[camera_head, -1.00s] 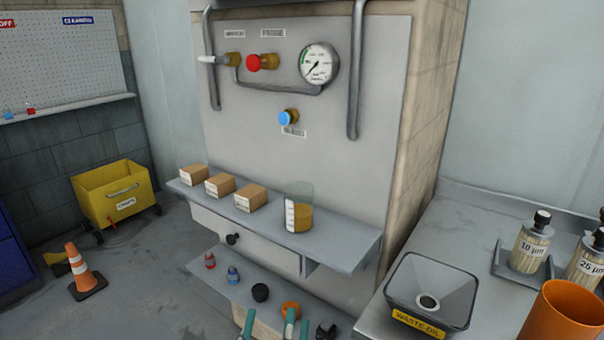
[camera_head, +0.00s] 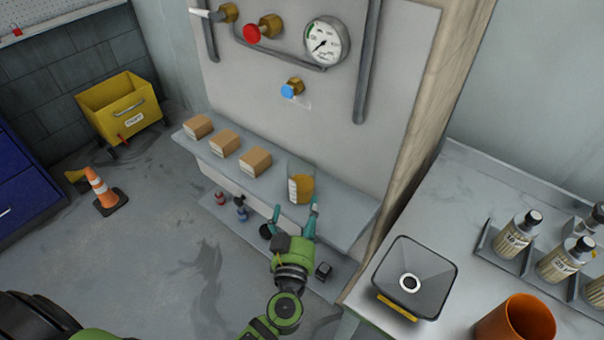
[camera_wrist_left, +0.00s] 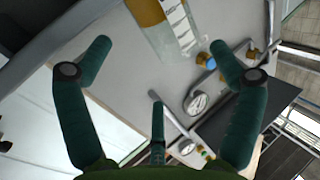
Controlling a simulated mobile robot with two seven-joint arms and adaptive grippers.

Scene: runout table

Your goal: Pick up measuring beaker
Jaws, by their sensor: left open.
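The measuring beaker (camera_head: 300,186) is clear, with amber liquid and a white scale strip. It stands on the right part of the grey upper shelf (camera_head: 335,212). My left gripper (camera_head: 296,208), with teal fingers, is open and empty just in front of and below the beaker. In the left wrist view the beaker (camera_wrist_left: 168,25) shows at the top, beyond and between the spread fingers (camera_wrist_left: 160,47). My right gripper is not in view.
Several cardboard boxes (camera_head: 225,143) stand left of the beaker on the shelf. A panel with a gauge (camera_head: 326,42) and a blue knob (camera_head: 290,90) rises behind. The lower shelf (camera_head: 225,212) holds small items. A waste oil funnel (camera_head: 415,275) is on the right bench.

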